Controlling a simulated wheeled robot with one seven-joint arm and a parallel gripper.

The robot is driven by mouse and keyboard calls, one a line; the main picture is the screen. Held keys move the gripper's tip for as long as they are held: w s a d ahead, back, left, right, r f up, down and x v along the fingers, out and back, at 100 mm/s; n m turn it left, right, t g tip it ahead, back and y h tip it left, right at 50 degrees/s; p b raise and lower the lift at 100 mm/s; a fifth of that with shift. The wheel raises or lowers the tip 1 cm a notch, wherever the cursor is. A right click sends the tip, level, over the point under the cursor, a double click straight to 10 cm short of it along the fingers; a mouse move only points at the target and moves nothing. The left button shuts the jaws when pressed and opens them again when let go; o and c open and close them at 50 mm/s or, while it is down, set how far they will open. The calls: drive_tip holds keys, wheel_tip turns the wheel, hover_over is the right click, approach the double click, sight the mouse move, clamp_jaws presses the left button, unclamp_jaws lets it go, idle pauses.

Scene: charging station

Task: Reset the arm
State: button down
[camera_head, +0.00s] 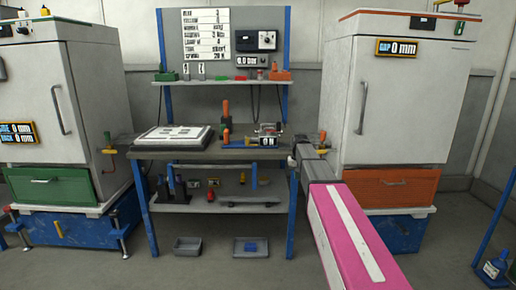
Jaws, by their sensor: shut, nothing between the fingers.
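My arm (350,235), with a pink and white link, reaches from the bottom right toward the right end of the workbench. My gripper (292,160) is at its far end, small in view, beside the bench's right edge. It is shut and empty; its fingers are hard to make out. I cannot tell whether it touches the bench.
The workbench (180,153) holds a white tray (175,137) and small tools. A white cabinet with an orange drawer (390,189) stands right, one with a green drawer (50,187) left. Grey bins (188,247) lie on the floor. The front floor is clear left of my arm.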

drive_tip(key=s+f, duration=0.6)
drive_tip(key=s, duration=0.4)
drive_tip(key=s+f, duration=0.6)
drive_tip(key=s, duration=0.5)
drive_tip(key=s+f, duration=0.7)
drive_tip(key=s, duration=0.3)
drive_tip(key=shift+s+g, duration=0.15)
drive_tip(key=shift+g, duration=0.25)
